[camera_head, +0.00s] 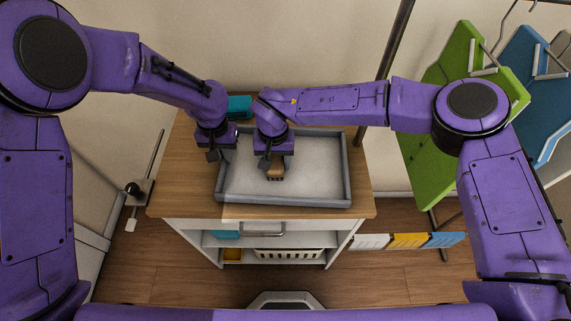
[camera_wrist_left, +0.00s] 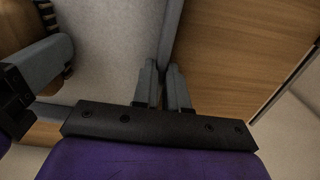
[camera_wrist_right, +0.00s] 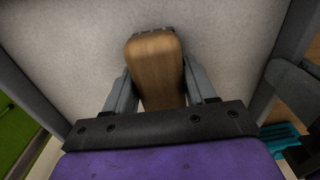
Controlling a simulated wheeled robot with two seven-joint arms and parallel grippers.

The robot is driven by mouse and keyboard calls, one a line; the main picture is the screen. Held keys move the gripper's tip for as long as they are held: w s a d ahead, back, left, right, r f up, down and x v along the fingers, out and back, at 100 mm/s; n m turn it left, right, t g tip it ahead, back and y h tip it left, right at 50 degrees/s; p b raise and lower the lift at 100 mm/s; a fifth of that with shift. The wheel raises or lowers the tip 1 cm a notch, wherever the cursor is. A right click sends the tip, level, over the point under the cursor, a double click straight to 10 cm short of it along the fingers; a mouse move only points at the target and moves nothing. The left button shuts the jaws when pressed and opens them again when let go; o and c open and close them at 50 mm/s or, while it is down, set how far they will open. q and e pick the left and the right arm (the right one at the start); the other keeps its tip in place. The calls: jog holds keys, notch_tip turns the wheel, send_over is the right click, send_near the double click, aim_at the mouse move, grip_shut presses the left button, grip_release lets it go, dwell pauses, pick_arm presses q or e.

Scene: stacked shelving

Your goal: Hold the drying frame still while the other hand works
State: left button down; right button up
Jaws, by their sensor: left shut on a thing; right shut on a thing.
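The drying frame (camera_head: 285,202), a grey rim around a pale flat surface, lies on the wooden top of a cabinet. My left gripper (camera_head: 215,154) is shut on its left rim; in the left wrist view the rim (camera_wrist_left: 172,40) runs between the two fingers (camera_wrist_left: 164,82). My right gripper (camera_head: 268,163) is shut on a wooden-handled tool (camera_head: 276,174) over the frame's inside, left of its middle. In the right wrist view the wooden handle (camera_wrist_right: 155,66) sits between the fingers, with a dark end beyond it. Whether it touches the surface I cannot tell.
A teal item (camera_head: 239,106) lies behind the frame on the wooden top (camera_head: 180,185). Green (camera_head: 440,120) and blue (camera_head: 528,85) panels hang at right. My two grippers are close together.

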aim_at(275, 161)
jog(key=shift+s, duration=0.75)
jog(key=shift+w+r, duration=0.1)
jog(key=shift+r, duration=1.4)
pick_arm(q)
jog(key=c, duration=1.3)
grip_release()
